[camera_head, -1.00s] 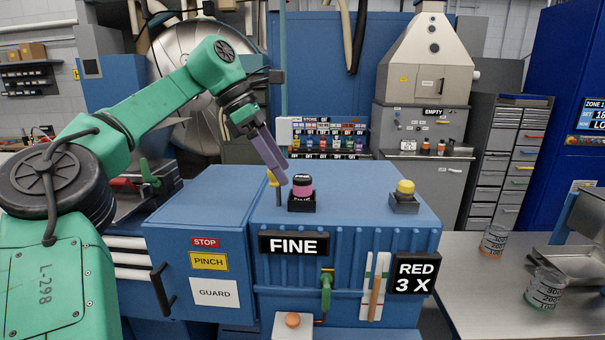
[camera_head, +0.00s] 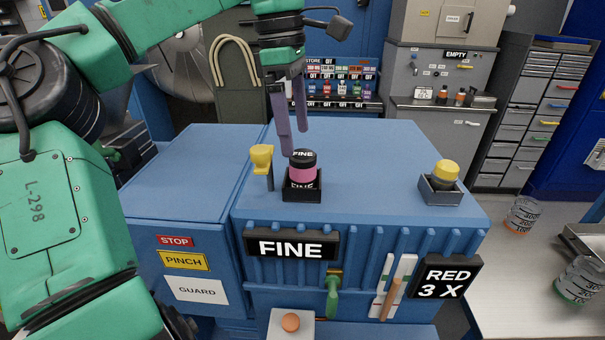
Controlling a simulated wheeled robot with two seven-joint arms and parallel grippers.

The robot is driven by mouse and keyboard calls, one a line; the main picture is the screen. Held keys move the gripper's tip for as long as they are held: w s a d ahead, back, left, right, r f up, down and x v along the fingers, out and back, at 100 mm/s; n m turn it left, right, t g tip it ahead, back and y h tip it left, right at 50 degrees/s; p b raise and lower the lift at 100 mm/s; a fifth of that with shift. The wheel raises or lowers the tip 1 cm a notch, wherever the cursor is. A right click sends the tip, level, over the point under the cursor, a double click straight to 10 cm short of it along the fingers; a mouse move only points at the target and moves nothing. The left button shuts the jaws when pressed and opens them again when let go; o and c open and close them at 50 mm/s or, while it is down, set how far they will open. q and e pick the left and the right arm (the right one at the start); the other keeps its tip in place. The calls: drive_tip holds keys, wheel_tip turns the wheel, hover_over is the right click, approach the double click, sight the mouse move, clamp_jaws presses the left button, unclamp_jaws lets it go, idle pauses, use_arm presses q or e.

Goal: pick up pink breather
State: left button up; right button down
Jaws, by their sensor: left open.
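The pink breather (camera_head: 302,171) is a pink cylinder with a black top lettered "FINE". It sits upright in a black square holder (camera_head: 303,190) on top of the blue cabinet. My left gripper (camera_head: 294,145) points down from above, with its two purple fingers apart. Its fingertips are just above and behind the breather's top, the nearer one close to the top's left edge. I cannot tell whether they touch it. Nothing is between the fingers. My right gripper is not in view.
A yellow-topped part (camera_head: 445,173) sits in a grey holder on the cabinet's right. A yellow post (camera_head: 261,158) stands just left of the breather. The cabinet top (camera_head: 375,165) between the two holders is clear. Clear jars (camera_head: 579,281) stand on the right bench.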

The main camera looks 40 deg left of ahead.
sight(302, 155)
use_arm(q)
drive_tip(key=f, duration=0.2)
drive_tip(key=w+f+p, duration=0.1)
drive_tip(key=f, duration=0.1)
drive_tip(key=w+f+p, duration=0.1)
drive_tip(key=shift+w+a+f, duration=0.1)
drive_tip(key=shift+w+f, duration=0.05)
drive_tip(key=shift+f, duration=0.45)
drive_tip(key=shift+s+d, duration=0.25)
drive_tip(key=shift+s, duration=0.15)
drive_tip(key=shift+c, duration=0.6)
drive_tip(key=c, duration=0.5)
clamp_jaws()
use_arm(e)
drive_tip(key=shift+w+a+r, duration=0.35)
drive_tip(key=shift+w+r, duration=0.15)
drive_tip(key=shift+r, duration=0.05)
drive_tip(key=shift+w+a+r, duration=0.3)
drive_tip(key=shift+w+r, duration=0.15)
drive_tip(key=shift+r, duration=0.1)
use_arm(q)
drive_tip(key=shift+r, duration=0.1)
